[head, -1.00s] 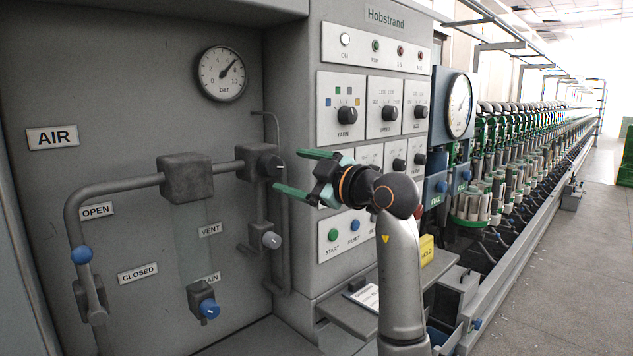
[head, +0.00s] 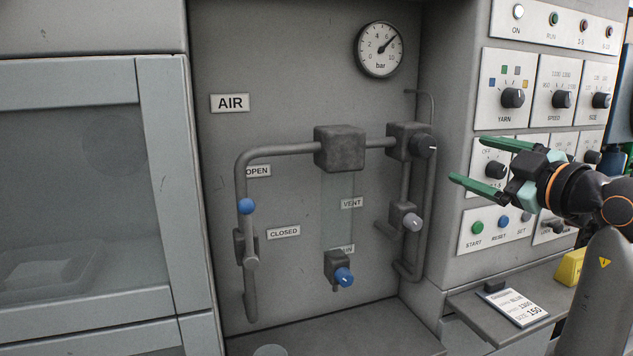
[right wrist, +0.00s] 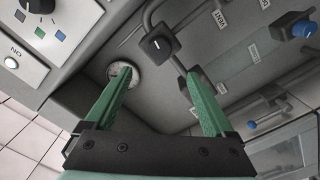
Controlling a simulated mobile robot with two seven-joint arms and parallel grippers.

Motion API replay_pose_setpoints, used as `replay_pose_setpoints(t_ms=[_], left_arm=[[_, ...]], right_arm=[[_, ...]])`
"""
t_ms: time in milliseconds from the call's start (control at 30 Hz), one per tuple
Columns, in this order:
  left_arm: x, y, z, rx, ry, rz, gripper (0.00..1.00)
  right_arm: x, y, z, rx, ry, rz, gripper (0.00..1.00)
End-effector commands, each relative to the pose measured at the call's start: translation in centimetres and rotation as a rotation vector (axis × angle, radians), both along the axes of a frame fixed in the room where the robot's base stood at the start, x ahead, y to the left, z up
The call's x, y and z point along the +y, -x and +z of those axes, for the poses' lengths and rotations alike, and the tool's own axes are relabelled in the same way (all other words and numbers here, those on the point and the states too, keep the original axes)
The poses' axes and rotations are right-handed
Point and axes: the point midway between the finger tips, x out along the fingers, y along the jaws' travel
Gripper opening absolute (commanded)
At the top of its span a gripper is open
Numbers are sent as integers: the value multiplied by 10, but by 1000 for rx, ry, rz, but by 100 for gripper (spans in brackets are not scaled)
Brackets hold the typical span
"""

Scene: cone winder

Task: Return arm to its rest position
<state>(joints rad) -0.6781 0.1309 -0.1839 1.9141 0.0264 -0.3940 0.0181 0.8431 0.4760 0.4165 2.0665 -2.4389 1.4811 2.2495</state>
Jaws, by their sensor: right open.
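My right gripper (head: 478,164) is open and empty, with two green fingers spread apart. In the head view it is at the right, in front of the control panel (head: 485,62), with its fingers pointing left. In the right wrist view its fingers (right wrist: 160,90) frame the air panel, with nothing between them. The black regulator knob (head: 425,146) is left of the fingertips in the head view. My left gripper is not in view.
The air panel carries a gauge (head: 380,49), a pipe with a blue-tipped lever (head: 246,206), a grey vent knob (head: 411,222) and a blue drain knob (head: 344,277). A shelf with a card (head: 515,306) juts out below the control panel. A glazed cabinet (head: 80,200) is at the left.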

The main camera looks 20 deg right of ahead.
Motion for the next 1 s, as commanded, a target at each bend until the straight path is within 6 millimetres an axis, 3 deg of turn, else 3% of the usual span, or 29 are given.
replay_pose_setpoints(t_ms=[67,167,300,400,533,633,767,867,1000], left_arm=[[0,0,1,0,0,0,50],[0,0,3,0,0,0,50],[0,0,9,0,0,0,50],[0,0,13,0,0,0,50],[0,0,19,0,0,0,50],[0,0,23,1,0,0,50],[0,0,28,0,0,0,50],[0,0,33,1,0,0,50],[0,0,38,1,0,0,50]], right_arm=[[5,-3,-3,0,10,19,88],[29,-12,-16,-8,61,110,88],[95,-23,-52,-76,144,359,88],[142,-19,-80,-169,134,530,88],[180,-6,-110,-293,24,646,88],[191,2,-134,-361,-109,643,88],[186,7,-179,-370,-304,528,88],[176,12,-231,-296,-437,381,88],[167,32,-329,-73,-573,149,88]])
